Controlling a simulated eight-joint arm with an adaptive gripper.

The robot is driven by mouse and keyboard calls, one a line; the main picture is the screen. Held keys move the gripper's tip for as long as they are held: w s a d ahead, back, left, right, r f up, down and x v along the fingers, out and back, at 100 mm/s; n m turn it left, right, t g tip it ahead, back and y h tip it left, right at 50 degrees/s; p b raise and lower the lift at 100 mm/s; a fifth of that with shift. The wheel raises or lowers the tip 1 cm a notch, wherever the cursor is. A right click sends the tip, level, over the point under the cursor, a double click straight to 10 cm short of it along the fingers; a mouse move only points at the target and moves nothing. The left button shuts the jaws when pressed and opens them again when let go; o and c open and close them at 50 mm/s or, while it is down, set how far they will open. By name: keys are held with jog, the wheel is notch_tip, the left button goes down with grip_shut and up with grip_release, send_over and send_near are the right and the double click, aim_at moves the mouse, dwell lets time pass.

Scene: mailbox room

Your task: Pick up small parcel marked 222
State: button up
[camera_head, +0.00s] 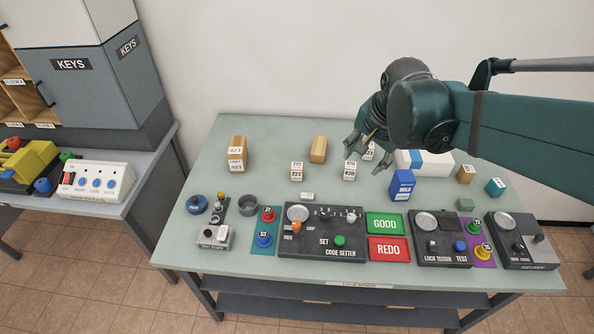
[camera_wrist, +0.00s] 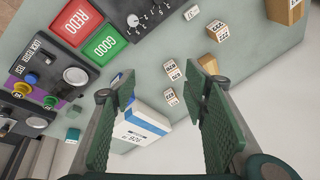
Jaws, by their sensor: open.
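My gripper (camera_head: 366,152) is open and empty, its fingers spread above the back of the table; its fingers also frame the wrist view (camera_wrist: 163,89). A small white-faced parcel (camera_head: 369,152) shows partly between the fingers in the head view; its number looks like it ends in 22 but is partly hidden. It seems to be the lower small parcel in the wrist view (camera_wrist: 171,97). Another small parcel (camera_head: 349,172) stands just in front of it, also in the wrist view (camera_wrist: 173,70). A third small parcel (camera_head: 297,172) stands to the left, its label possibly reading 222.
Brown boxes (camera_head: 318,149) and (camera_head: 237,147) stand at the back left. A blue box (camera_head: 402,185) and a white-and-blue box (camera_head: 425,162) stand right of the gripper. The code setter (camera_head: 322,254), GOOD tray (camera_head: 385,224) and REDO tray (camera_head: 389,248) line the front.

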jog(key=w+a+f+m+g+p, duration=0.2)
jog(key=w+a+f+m, duration=0.35)
jog(key=w+a, duration=0.45)
jog(key=m+g+p, duration=0.2)
jog(key=m+p, duration=0.1)
jog(key=m, duration=0.1)
send_over(297, 166)
jog(key=shift+h, duration=0.3)
jog(key=f, duration=1.1)
jog(key=shift+s+d, duration=0.15)
jog(key=shift+d, duration=0.15)
jog(key=shift+a+f+m, duration=0.35)
jog(key=shift+f, duration=0.25)
jog(key=shift+f, duration=1.25)
jog(key=shift+w+f+b, duration=0.15)
jog(key=shift+f+b, duration=0.2)
jog(key=shift+f, duration=1)
jog(key=shift+w+f+b, duration=0.1)
jog(key=shift+f+b, duration=0.2)
jog(key=shift+f, duration=1)
